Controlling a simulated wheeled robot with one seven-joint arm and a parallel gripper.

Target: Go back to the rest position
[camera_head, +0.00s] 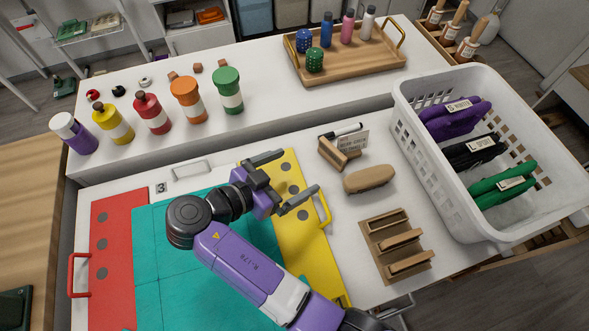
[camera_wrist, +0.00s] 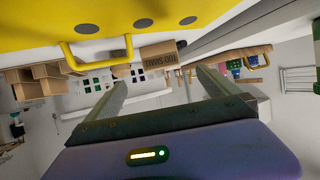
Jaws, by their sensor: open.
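My gripper (camera_head: 285,178) is open and empty in the head view. Its two dark grey fingers point right, above the yellow panel (camera_head: 291,176) on the white work surface. In the wrist view the fingers of my gripper (camera_wrist: 162,88) stand apart with nothing between them. The yellow panel (camera_wrist: 120,25) fills the top of that view, with its yellow handle (camera_wrist: 98,58). My purple forearm reaches in from the bottom of the head view and hides part of the teal mat (camera_head: 165,260).
A brown eraser-like block (camera_head: 369,178), a card holder (camera_head: 338,154) and a slotted wooden rack (camera_head: 398,247) lie right of my gripper. A white basket (camera_head: 425,160) stands farther right. Several capped bottles (camera_head: 187,99) line the raised shelf behind. A red panel (camera_head: 110,262) lies left.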

